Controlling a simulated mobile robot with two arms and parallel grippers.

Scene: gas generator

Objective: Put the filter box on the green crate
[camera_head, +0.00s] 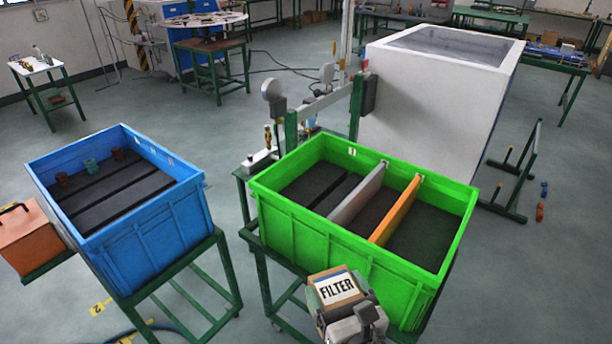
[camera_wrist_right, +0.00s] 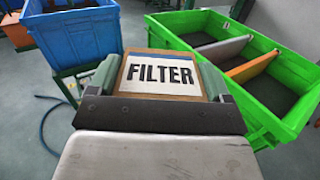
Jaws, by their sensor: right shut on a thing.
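The filter box (camera_head: 336,286) is a small brown box with a white "FILTER" label, low in the head view in front of the green crate's near wall. My right gripper (camera_head: 350,312) is shut on it. In the right wrist view the filter box (camera_wrist_right: 161,75) sits between the two fingers of my right gripper (camera_wrist_right: 160,84). The green crate (camera_head: 306,235) stands on a green stand, with a grey and an orange divider inside. It also shows at the right of the right wrist view (camera_wrist_right: 258,118). My left gripper is not in view.
A blue crate (camera_head: 139,245) with small brown and teal pieces stands on a stand to the left. A large white cabinet (camera_head: 430,110) is behind the green crate. An orange box (camera_head: 28,238) is at the far left. Floor shows between the two crates.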

